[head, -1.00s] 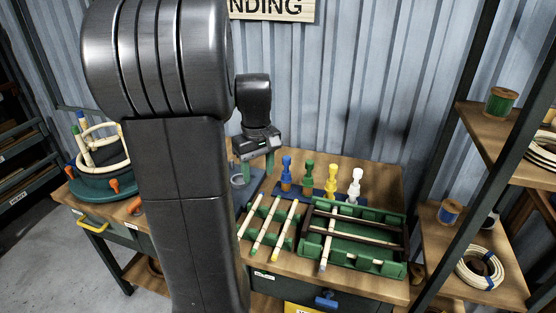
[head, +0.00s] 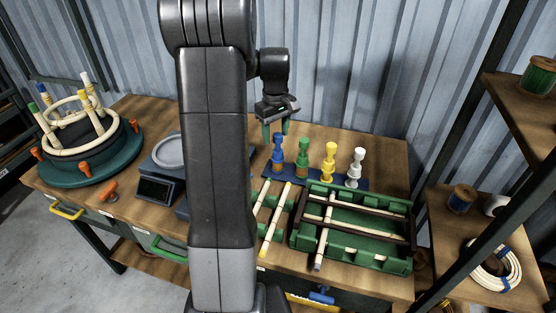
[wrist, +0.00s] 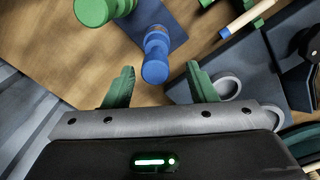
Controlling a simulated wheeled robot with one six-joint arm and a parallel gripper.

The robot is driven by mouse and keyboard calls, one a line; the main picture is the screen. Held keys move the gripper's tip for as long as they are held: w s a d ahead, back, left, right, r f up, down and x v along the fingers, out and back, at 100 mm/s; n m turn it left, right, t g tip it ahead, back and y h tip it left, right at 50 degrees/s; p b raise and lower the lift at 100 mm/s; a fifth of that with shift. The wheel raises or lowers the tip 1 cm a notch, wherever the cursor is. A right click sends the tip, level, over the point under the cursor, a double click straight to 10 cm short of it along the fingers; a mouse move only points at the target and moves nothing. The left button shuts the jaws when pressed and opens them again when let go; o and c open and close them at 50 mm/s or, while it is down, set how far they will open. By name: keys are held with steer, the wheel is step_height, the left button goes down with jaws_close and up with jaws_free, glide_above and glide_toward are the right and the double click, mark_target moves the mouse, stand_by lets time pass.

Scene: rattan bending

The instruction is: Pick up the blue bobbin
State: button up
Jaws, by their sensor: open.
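The blue bobbin (head: 278,155) stands upright at the left end of a row on a dark blue holder (head: 317,181). In the wrist view the blue bobbin (wrist: 156,58) shows between the two green fingertips, seen from above, with space on both sides. My gripper (head: 275,131) is open and empty, pointing down just above the blue bobbin's top in the head view. It also shows in the wrist view (wrist: 161,74). Whether the fingers overlap the bobbin's height cannot be told.
A green bobbin (head: 303,157) stands close beside the blue one, then yellow (head: 329,163) and white (head: 355,168) ones. A green tray (head: 395,263) with rods is in front. A scale (head: 160,165) and a round bending form (head: 85,165) are left. A blue-wound spool (head: 461,198) sits on the right shelf.

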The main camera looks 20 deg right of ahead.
mark_target(278, 157)
steer(key=f, duration=0.5)
steer(key=shift+s+d+f+p, duration=0.1)
steer(key=shift+d+f+p, duration=0.2)
jaws_close()
